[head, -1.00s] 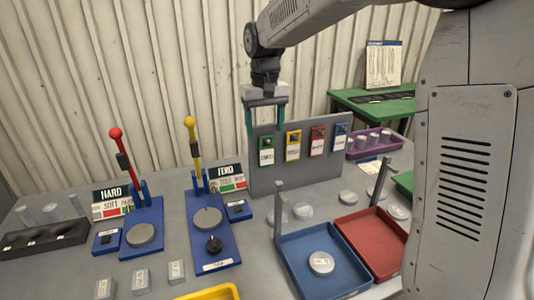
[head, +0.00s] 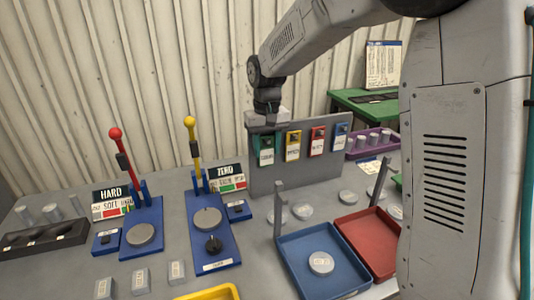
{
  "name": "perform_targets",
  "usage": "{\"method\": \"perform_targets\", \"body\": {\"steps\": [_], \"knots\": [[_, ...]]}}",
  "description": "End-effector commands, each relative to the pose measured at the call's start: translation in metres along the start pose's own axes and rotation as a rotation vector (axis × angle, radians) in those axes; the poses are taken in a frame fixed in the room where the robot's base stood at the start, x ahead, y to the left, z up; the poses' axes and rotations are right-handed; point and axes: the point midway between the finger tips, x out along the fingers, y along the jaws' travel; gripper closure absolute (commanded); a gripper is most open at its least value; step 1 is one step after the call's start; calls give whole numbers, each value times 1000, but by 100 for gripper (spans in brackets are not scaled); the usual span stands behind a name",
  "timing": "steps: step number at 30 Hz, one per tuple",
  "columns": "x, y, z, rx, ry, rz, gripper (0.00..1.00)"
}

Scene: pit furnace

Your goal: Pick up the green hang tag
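The green hang tag (head: 266,156) hangs at the left end of a row of coloured tags on the grey upright panel (head: 300,180). Its white label shows, while its top is partly covered by my gripper. My gripper (head: 266,144) points down right at the tag, with its dark crossbar over the tag's upper part. The fingers are hard to make out against the tag, so I cannot tell whether they are closed on it or only beside it.
Yellow (head: 293,146), red (head: 317,142) and blue (head: 341,137) tags hang to the right on the same panel. A blue tray (head: 290,257) and a red tray (head: 385,256) stand in front. Two lever testers on blue bases (head: 210,256) stand to the left.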

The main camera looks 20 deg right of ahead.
Motion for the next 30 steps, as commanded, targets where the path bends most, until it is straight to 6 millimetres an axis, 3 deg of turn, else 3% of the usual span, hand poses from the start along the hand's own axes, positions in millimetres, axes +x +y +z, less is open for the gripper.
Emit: {"method": "perform_targets", "body": {"steps": [8,14,22,30], "knots": [[-1,0,0,0,0,0,80],[-12,0,0,0,2,0,80],[-13,0,42,0,1,0,80],[-77,0,39,1,5,0,80]]}}
